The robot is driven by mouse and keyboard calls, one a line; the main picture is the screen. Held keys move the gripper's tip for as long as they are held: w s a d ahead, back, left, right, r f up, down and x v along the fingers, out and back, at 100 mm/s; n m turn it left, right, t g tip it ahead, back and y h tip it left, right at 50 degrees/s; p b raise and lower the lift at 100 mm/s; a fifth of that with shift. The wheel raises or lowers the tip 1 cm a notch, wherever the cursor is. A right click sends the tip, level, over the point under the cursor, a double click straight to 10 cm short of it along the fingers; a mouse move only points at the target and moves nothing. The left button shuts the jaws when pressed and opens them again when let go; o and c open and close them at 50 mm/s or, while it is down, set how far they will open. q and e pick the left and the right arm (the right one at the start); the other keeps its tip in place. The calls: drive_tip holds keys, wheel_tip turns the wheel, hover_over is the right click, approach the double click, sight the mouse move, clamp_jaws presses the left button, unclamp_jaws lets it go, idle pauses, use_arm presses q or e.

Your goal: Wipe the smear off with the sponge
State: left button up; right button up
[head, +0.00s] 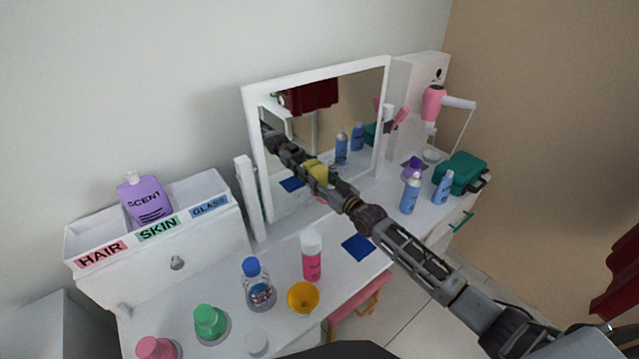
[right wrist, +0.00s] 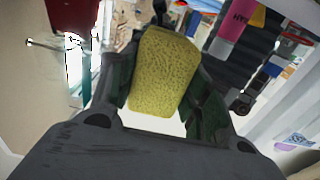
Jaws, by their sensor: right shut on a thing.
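My right gripper (head: 328,187) is shut on the yellow sponge (head: 318,173), which is at the front of the mirror (head: 246,104). The sponge and its reflection run together in the head view, so I cannot tell whether it touches the glass. In the right wrist view, the sponge (right wrist: 164,72) stands between the two dark fingers of the right gripper (right wrist: 163,92). I cannot make out a smear on the visible glass; the arm and sponge cover part of it. My left gripper is not in view.
Blue bottles (head: 410,194), a green case (head: 462,174) and a pink hair dryer (head: 434,104) stand right of the mirror. A pink bottle (head: 311,258), a blue-capped bottle (head: 257,285) and an orange cup (head: 303,297) stand in front. A blue cloth-like square (head: 358,248) lies under my arm.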

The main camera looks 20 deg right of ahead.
drive_tip(key=shift+w+d+b, duration=0.25)
drive_tip(key=shift+d, duration=0.4)
drive_tip(key=shift+w+d+b, duration=0.2)
drive_tip(key=shift+d, duration=0.4)
drive_tip(key=shift+w+d+b, duration=0.4)
drive_tip(key=shift+d+b, duration=0.15)
drive_tip(key=shift+d, duration=0.3)
drive_tip(key=shift+w+d+b, duration=0.35)
drive_tip(key=shift+d+b, duration=0.15)
drive_tip(key=shift+d, duration=0.3)
